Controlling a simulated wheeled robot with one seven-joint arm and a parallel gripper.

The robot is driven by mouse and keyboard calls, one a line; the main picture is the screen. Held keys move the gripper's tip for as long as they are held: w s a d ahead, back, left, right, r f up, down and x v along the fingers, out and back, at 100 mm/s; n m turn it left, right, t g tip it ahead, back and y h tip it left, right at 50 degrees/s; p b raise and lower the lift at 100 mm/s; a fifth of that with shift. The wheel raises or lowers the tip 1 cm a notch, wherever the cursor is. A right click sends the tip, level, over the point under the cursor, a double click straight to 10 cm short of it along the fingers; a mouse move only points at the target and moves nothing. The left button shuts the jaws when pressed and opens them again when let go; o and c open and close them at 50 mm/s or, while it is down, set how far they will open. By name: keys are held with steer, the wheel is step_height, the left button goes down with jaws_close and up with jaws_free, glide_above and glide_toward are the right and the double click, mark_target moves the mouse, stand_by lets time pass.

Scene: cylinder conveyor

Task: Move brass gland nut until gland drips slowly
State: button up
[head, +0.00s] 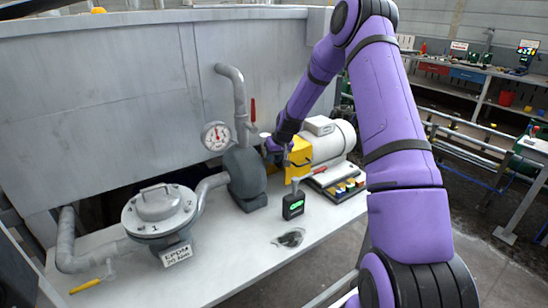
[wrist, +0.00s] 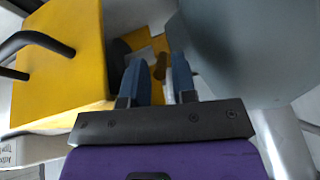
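My gripper (wrist: 157,62) has its two dark blue fingers apart. A small brass-coloured piece (wrist: 160,67), which looks like the gland nut, shows in the gap between the fingertips, with space beside it. Whether a finger touches it I cannot tell. In the head view my gripper (head: 279,148) is between the grey pump body (head: 246,178) and the yellow guard (head: 299,158), and the nut is hidden there. In the wrist view the yellow guard (wrist: 58,60) is on the left and the grey pump casing (wrist: 245,45) on the right. No drip can be made out.
The bench (head: 232,248) holds a lidded strainer (head: 160,208), a pressure gauge (head: 215,136), a motor (head: 330,140) and a dark device with a green display (head: 293,205). The bench front is mostly clear.

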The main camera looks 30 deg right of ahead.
jaws_close()
steer(key=shift+s+f+t, duration=0.4)
steer(key=shift+f+t, duration=0.05)
steer(key=shift+t, duration=0.25)
jaws_free()
steer(key=shift+r, duration=0.1)
steer(key=v, duration=1)
steer(key=shift+s+r, duration=0.2)
steer(key=shift+r, duration=0.1)
steer(key=shift+d, duration=0.1)
